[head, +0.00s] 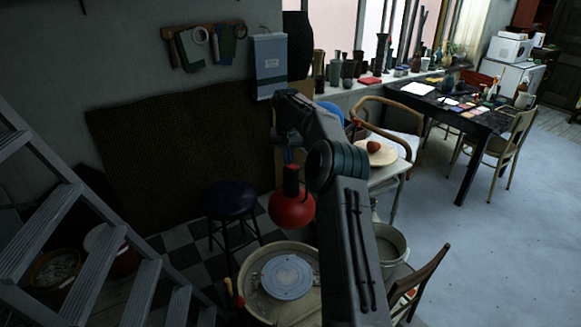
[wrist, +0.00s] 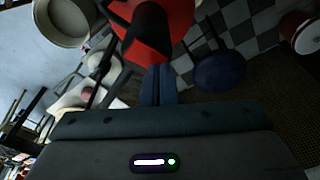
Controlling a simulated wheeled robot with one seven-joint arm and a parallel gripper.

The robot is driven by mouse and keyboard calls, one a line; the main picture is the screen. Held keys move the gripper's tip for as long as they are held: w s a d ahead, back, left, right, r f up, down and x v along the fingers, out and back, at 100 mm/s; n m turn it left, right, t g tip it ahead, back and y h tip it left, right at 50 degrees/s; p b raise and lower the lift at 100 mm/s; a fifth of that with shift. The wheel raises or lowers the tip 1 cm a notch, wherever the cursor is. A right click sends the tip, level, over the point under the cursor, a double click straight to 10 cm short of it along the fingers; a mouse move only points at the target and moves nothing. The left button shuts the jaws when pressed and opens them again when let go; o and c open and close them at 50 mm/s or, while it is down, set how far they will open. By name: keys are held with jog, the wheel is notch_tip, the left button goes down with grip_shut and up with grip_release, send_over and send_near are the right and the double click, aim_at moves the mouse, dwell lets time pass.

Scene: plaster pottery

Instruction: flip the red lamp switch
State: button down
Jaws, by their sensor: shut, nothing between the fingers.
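The red lamp (head: 291,211) hangs in the middle of the head view, a round red shade with a black neck above it. In the wrist view the red lamp (wrist: 178,28) fills the top centre, with a dark part across it. My gripper (wrist: 157,70) is shut and empty, its blue fingers pointing at the lamp. In the head view my gripper (head: 288,157) is just above the lamp's black neck, partly hidden by my arm. I cannot tell whether the fingertips touch the lamp. I cannot make out the switch itself.
A pottery wheel (head: 252,265) stands below the lamp, with a dark stool (head: 231,199) to its left. A ladder (head: 75,215) stands at the left. A wooden chair (head: 418,284) and a cluttered table (head: 482,121) are at the right. Open floor (head: 490,250) lies at the lower right.

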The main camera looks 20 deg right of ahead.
jog(key=shift+r, duration=0.1)
notch_tip(320, 180, up, 5)
jog(key=p, duration=0.5)
jog(key=shift+r, duration=0.9)
